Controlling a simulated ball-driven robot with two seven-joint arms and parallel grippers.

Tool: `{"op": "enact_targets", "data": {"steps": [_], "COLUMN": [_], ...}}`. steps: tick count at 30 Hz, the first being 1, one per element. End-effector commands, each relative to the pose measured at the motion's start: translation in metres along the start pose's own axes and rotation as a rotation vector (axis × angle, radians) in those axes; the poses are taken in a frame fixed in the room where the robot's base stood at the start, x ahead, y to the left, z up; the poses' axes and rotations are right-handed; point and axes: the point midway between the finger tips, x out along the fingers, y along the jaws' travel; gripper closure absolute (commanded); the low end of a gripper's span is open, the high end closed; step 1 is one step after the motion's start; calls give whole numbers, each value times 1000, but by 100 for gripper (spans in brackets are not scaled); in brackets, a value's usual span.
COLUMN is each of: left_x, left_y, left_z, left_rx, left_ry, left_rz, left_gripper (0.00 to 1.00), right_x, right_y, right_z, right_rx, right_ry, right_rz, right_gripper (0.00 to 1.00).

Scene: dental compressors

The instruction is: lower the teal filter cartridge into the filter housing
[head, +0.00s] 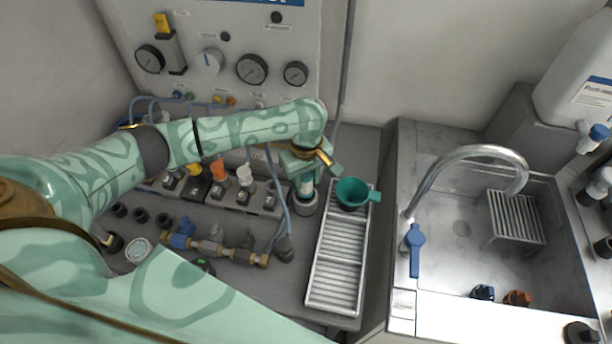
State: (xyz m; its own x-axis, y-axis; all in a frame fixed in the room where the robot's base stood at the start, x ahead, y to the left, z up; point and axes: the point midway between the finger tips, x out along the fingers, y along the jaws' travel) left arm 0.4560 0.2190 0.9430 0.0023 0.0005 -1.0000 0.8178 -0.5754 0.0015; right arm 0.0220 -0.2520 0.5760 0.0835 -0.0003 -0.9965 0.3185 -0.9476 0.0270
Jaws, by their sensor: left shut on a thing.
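My left gripper (312,160) points down at the right end of the row of fittings on the bench. It is shut on the teal filter cartridge (305,186), a small upright cylinder with a pale band, partly hidden by the gripper. Directly under the cartridge is the filter housing (306,208), a grey round cup. The cartridge's lower end meets the housing's mouth in this view; I cannot tell how far inside it is. My right gripper is not in view.
A teal funnel (352,193) sits at the top of a ribbed metal tray (335,272), close to the right of the housing. Valves and hoses (210,245) crowd the left. A gauge panel (225,50) stands behind. A sink (465,230) with a curved tap is at right.

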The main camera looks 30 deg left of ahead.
Motion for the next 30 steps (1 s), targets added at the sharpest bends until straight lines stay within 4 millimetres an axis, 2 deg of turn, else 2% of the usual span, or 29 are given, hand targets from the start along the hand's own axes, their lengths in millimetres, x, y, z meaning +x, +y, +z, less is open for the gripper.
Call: {"op": "enact_targets", "data": {"steps": [7,30], "left_x": [2,30], "left_y": [0,0], "left_z": [0,0], "left_rx": [-1,0], "left_ry": [-1,-1], "left_rz": [0,0], "left_gripper": [90,90], "right_x": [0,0], "right_y": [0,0], "right_z": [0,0], "right_rx": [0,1], "right_ry": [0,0], "right_rz": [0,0], "right_gripper": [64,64]}}
